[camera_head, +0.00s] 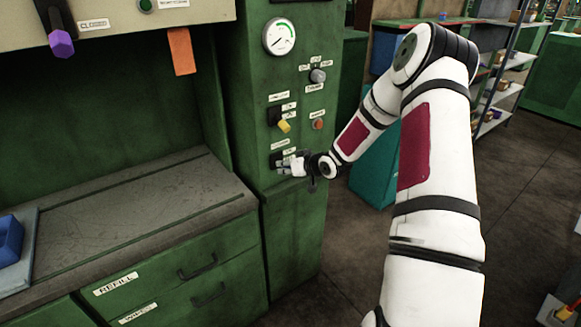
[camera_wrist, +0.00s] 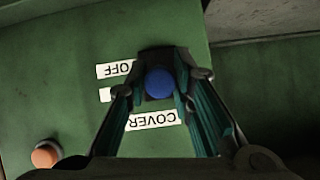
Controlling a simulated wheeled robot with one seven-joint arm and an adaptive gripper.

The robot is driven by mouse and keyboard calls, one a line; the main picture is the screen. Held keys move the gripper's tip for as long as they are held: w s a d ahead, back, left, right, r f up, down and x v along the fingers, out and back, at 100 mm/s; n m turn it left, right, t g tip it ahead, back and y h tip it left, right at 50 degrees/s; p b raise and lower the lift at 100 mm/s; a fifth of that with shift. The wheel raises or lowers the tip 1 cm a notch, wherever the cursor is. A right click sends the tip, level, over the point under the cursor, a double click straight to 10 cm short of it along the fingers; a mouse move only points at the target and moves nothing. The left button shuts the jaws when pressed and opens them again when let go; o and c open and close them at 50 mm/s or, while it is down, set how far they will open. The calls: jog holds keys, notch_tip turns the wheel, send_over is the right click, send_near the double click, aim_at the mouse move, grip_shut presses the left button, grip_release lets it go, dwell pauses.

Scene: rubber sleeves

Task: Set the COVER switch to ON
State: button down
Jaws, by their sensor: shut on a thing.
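The COVER switch shows in the wrist view as a round blue knob (camera_wrist: 159,83) on a dark base (camera_wrist: 157,55) on the green panel. My gripper (camera_wrist: 161,88) is shut on this knob, with one finger on each side. The COVER label (camera_wrist: 152,121) and OFF label (camera_wrist: 115,70) read upside down there. In the head view my gripper (camera_head: 284,166) is at the lowest switch on the green column and hides the knob. I cannot tell the lever's exact setting.
Above my gripper on the column are a yellow-handled switch (camera_head: 284,126), an orange button (camera_head: 318,124), a grey knob (camera_head: 318,75) and a gauge (camera_head: 280,37). A grey worktop (camera_head: 140,205) with drawers lies left. The orange button also shows in the wrist view (camera_wrist: 46,154).

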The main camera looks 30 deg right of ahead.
jog(key=shift+r+g+p, duration=0.45)
jog(key=shift+g+p, duration=0.15)
jog(key=shift+g, duration=0.3)
jog(key=shift+w, duration=0.1)
jog(key=c, duration=1.4)
grip_release()
jog(key=v, duration=1.2)
jog(key=shift+w, duration=0.1)
